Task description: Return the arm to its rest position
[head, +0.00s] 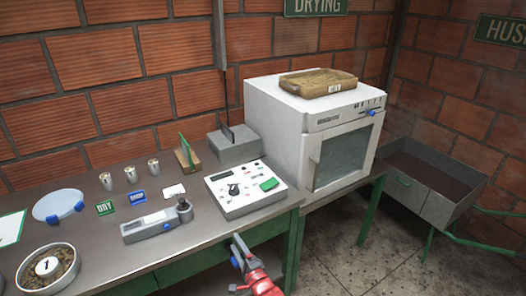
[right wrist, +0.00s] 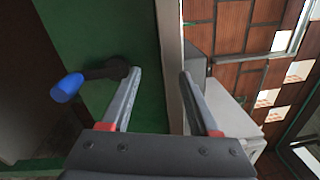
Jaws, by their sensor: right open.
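My right gripper (head: 238,264), on a red and grey wrist, is low in the middle of the head view. It is in front of the workbench's front edge, near its right end. In the right wrist view the two grey fingers of the right gripper (right wrist: 160,73) are spread apart with nothing held between them. A dark crank with a blue handle (right wrist: 66,88) shows beside and behind the left finger; whether they touch I cannot tell. My left gripper is not in view.
The workbench (head: 97,258) carries a white control panel (head: 246,188), a grey handheld device (head: 157,222), several metal cups and a round tin (head: 47,268). A white oven (head: 313,130) with a tray (head: 318,82) on top stands right. A dark bin (head: 432,182) is beyond; floor (head: 385,262) is open.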

